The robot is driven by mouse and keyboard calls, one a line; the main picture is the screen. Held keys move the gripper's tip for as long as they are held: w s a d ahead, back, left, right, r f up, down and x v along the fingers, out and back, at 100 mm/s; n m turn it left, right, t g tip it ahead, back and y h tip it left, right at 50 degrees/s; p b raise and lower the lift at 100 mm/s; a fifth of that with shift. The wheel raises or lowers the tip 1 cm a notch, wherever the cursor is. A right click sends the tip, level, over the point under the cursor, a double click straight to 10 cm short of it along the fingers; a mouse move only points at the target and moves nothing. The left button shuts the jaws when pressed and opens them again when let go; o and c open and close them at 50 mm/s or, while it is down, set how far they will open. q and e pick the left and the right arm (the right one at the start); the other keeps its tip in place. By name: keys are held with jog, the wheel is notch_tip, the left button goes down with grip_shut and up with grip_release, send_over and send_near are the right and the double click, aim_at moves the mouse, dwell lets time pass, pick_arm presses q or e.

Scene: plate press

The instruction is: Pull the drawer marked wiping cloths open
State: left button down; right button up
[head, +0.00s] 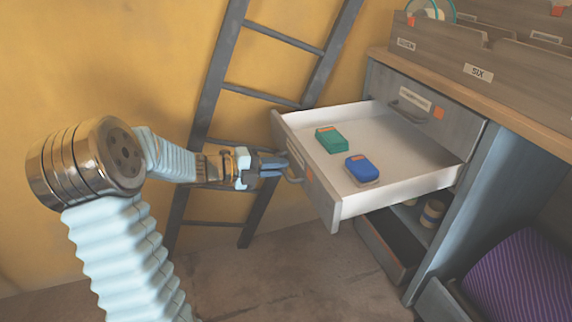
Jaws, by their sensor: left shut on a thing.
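An open drawer (405,172) with a white inside sticks out from a grey cabinet, pulled out toward the left. Its grey front bears an orange mark, and its label cannot be read from here. A green box (331,139) and a blue box (362,169) lie inside it. My left gripper (282,168) is at the drawer's front and shut on its handle (296,171). My right gripper is not in view.
Another drawer front (430,108) with a label, an orange square and a handle is shut above. A lower drawer (385,243) stands partly open below. A grey ladder (222,80) leans on the yellow wall behind my left arm. Wooden bins (480,60) stand on the worktop; a purple ribbed roll (520,280) lies at lower right.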

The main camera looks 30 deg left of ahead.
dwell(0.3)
pick_arm(q)
jog(key=c, duration=1.2)
grip_release()
jog(key=p+v, duration=0.1)
jog(key=v, duration=1.3)
jog(key=shift+f, duration=0.15)
jog(key=shift+w+d, duration=0.1)
